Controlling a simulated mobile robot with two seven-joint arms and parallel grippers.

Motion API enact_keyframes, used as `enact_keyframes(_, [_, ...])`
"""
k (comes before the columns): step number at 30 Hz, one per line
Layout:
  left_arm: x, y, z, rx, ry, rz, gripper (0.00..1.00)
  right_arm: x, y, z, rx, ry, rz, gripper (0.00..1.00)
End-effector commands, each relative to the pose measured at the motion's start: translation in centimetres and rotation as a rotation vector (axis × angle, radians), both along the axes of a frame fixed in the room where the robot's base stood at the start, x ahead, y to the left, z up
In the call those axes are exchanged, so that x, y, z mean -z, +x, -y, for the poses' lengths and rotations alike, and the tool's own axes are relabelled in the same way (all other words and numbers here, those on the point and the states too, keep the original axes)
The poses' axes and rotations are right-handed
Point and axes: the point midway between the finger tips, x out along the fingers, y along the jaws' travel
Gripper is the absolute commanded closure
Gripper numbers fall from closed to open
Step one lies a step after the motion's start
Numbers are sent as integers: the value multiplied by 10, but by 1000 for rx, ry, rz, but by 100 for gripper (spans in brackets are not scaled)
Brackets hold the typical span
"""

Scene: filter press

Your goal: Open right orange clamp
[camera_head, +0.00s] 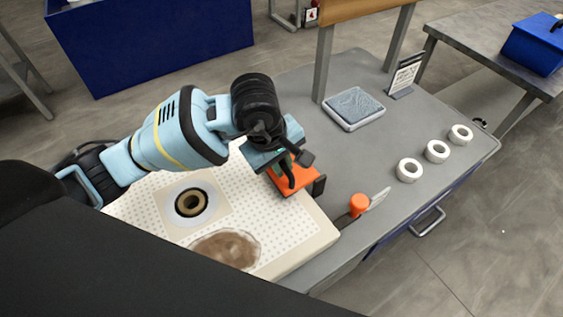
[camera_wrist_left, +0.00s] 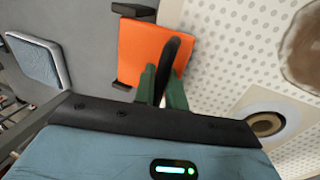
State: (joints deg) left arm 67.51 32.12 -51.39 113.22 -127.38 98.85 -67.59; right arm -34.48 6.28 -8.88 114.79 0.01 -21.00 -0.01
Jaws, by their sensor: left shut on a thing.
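The orange clamp (camera_head: 296,186) sits at the right edge of the cream dotted filter plate (camera_head: 306,229). It has a black lever and black end pieces. My left gripper (camera_head: 285,172) is directly over the clamp and shut on its black lever. In the left wrist view, the clamp (camera_wrist_left: 139,48) shows as an orange block, and the green fingers (camera_wrist_left: 160,88) have the black lever (camera_wrist_left: 172,58) between them. The gripper hides part of the clamp in the head view. My right gripper is not in view.
The plate has a round port (camera_head: 190,203) and a brown patch (camera_head: 228,249). An orange-handled scraper (camera_head: 359,205) lies to its right on the grey table (camera_head: 395,215). Farther back are a grey-blue pad (camera_head: 355,105), three white rolls (camera_head: 437,151) and a small sign (camera_head: 406,76).

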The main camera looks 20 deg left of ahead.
Motion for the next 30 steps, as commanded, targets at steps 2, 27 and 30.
enact_keyframes(2, [0,0,0,-1,-1,-1,96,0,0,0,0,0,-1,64])
enact_keyframes(27, [-16,12,9,-1,-1,1,95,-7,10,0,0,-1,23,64])
enact_keyframes(30, [-19,16,13,0,-1,2,96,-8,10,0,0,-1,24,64])
